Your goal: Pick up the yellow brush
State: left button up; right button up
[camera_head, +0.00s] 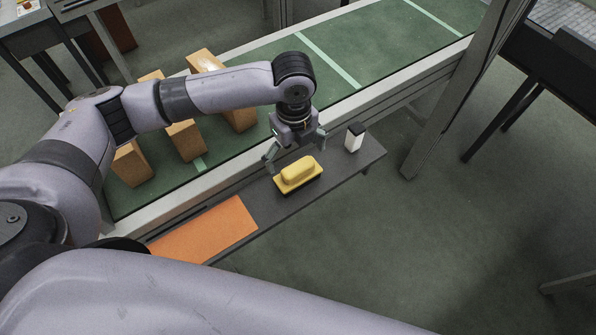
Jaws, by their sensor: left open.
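The yellow brush (298,174) lies on the narrow dark shelf (337,172) along the near side of the conveyor. It has a yellow body with a raised yellow handle and a dark underside. My left gripper (297,147) points down just above and behind the brush, with its two fingers spread apart. Nothing shows between the fingers, and the gripper looks apart from the brush, though the exact gap is hard to tell. My right gripper is not in view.
A white block with a black top (354,137) stands right of the brush. An orange mat (205,231) lies on the shelf's left part. Several cardboard boxes (187,139) stand on the green conveyor (381,52). A grey post (452,97) rises at the right.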

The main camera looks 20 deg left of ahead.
aim_at(298, 166)
pick_arm(q)
jog(key=shift+d+f, duration=0.1)
jog(key=shift+f, duration=0.85)
jog(key=f, duration=0.1)
jog(key=f+p, duration=0.1)
jog(key=f, duration=0.1)
jog(key=shift+w+d+f, duration=0.2)
jog(key=shift+f, duration=0.4)
jog(key=c, duration=1.3)
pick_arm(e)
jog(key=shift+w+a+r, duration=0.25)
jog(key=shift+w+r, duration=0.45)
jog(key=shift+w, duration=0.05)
pick_arm(q)
jog(key=shift+c, duration=0.2)
jog(key=shift+r, duration=0.1)
notch_tip(298, 166, up, 20)
jog(key=b, duration=0.1)
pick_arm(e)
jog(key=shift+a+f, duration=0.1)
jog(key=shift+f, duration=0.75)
